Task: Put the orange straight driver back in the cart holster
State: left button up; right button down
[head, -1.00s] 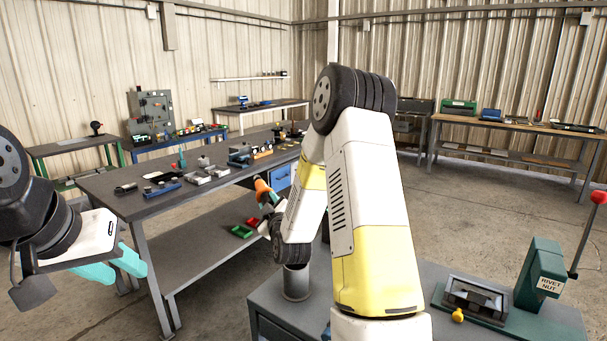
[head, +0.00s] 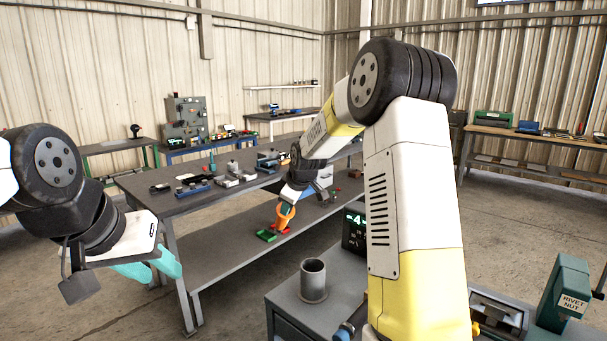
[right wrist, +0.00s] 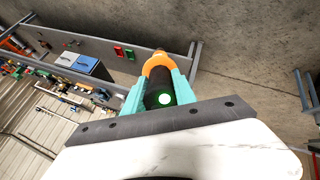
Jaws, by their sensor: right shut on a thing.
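The orange straight driver (head: 286,214) is held in my right gripper (head: 290,201), orange part downward in the head view, in front of the work bench's lower shelf. In the right wrist view the driver (right wrist: 158,66) sits between both teal fingers of the right gripper (right wrist: 160,86); its dark end with a green round light faces the camera. A grey open cylinder (head: 313,283), seemingly the holster, stands upright on the cart (head: 290,302); the driver is apart from it. My left gripper (head: 150,266) hangs at the left, fingers apart, with nothing seen between them.
A display (head: 354,230) stands at the cart's back, a rivet nut press (head: 566,292) at the right. My right arm hides part of the cart.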

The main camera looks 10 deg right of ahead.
jog(key=s+d+r+g+h, duration=0.1)
jog(key=s+d+r+g, duration=0.1)
jog(key=s+r+g, duration=0.4)
jog(key=s+d+r+g, duration=0.1)
jog(key=s+d+r, duration=0.2)
jog(key=s+r, duration=0.6)
notch_tip(320, 180, down, 14)
jog(key=shift+s+a+r+m, duration=0.15)
jog(key=shift+s+a+m, duration=0.05)
jog(key=shift+a+m, duration=0.1)
dwell(0.5)
jog(key=c, duration=0.9)
grip_release()
